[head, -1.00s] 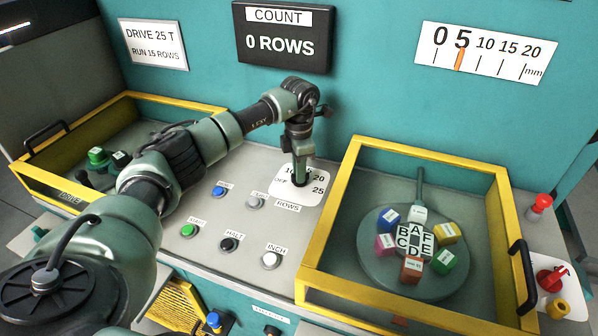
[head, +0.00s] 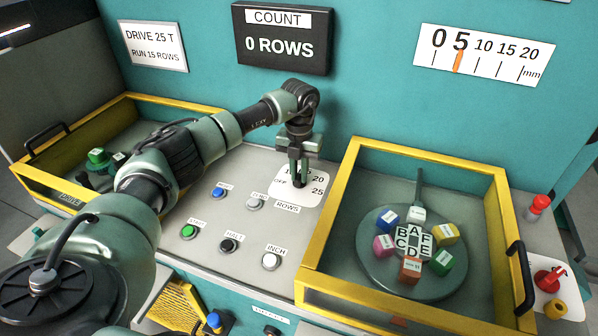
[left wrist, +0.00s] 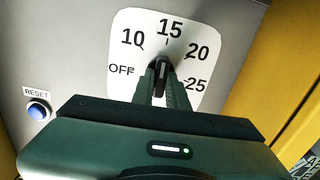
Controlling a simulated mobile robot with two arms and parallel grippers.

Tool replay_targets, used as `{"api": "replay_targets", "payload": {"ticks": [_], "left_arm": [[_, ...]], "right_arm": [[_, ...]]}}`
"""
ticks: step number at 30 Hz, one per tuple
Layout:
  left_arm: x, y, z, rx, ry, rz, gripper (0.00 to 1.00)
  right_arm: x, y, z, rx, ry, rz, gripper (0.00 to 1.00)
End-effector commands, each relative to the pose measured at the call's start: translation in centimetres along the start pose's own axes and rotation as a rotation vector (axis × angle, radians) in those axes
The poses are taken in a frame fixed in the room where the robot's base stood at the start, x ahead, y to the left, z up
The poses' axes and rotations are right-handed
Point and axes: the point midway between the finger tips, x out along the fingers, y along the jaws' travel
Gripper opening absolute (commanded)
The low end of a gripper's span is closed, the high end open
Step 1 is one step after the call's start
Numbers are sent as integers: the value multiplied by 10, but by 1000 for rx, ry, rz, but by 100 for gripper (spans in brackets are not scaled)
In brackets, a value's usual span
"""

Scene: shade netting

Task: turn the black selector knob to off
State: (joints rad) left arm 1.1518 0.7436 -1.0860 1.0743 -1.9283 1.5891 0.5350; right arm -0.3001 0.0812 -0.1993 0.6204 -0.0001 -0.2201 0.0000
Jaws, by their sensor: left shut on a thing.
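The black selector knob (left wrist: 161,70) stands on a white dial plate (left wrist: 133,57) marked OFF, 10, 15, 20 and 25. Its pale line looks upright in the left wrist view, roughly toward 15. My left gripper (left wrist: 163,82) is shut on the knob, with one finger on each side. In the head view, my left gripper (head: 299,180) points down at the dial plate (head: 308,196) and its fingers mostly hide the knob. My right gripper is in neither view.
A blue RESET button (head: 218,192), a grey button (head: 254,203), a green button (head: 188,231) and others lie left and in front of the dial. A yellow-framed guard (head: 340,200) rises close on its right. The count display (head: 283,38) hangs behind.

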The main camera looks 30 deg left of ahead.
Motion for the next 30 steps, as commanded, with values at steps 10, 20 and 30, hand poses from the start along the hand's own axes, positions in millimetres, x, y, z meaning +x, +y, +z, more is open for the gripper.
{"api": "replay_targets", "payload": {"ticks": [10, 20, 30], "left_arm": [[-3, -1, 1, -331, -4, -2, 0], [-4, -1, 2, -645, -5, -2, 0], [-4, -2, 3, -968, -5, -2, 0]], "right_arm": [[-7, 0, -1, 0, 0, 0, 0], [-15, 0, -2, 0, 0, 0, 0], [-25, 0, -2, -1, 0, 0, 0]]}}
